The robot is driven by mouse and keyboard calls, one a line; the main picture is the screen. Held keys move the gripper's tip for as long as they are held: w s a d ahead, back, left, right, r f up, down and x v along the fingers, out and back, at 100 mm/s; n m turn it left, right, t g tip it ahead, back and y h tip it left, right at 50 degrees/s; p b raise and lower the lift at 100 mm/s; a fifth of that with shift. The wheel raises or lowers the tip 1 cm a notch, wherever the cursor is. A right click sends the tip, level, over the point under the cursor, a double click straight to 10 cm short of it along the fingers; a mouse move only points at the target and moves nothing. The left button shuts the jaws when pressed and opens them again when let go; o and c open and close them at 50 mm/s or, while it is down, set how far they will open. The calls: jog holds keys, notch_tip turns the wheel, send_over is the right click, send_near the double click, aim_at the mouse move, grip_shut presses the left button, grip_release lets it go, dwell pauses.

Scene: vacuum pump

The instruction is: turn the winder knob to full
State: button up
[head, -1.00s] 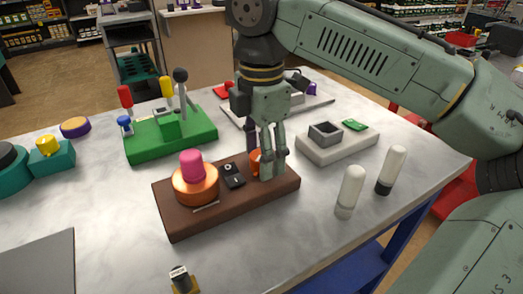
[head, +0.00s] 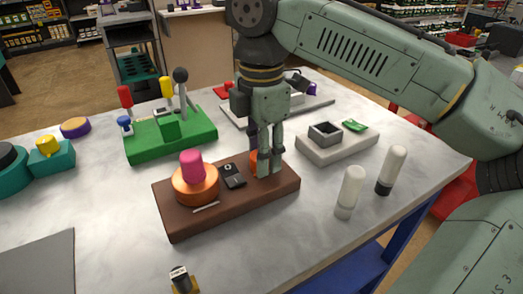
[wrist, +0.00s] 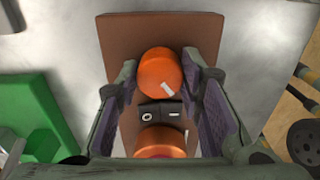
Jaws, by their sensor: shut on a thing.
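The winder knob (wrist: 158,72) is an orange round knob with a white pointer mark, at one end of a brown base (wrist: 122,40). In the wrist view its mark points toward the lower right. In the head view the knob (head: 254,158) is partly hidden by my fingers. My gripper (head: 267,168) points down over the base and is shut on the knob, one finger on each side. A black plate (head: 233,175) with a white circle and a white bar lies beside the knob. A wider orange cylinder with a pink top (head: 191,165) stands at the base's other end.
A green base (head: 195,133) with levers stands behind on the left. A pale block (head: 337,147) with a grey square socket is on the right. Two white cylinders (head: 351,188) stand front right.

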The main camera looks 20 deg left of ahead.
jog(key=shift+r+m+p, duration=0.1)
jog(key=shift+m+p, duration=0.3)
jog(key=shift+p, duration=0.05)
jog(key=shift+m, duration=0.5)
jog(key=o, duration=1.2)
jog(key=shift+c, duration=0.2)
notch_tip(320, 180, up, 12)
jog(key=shift+p, duration=0.3)
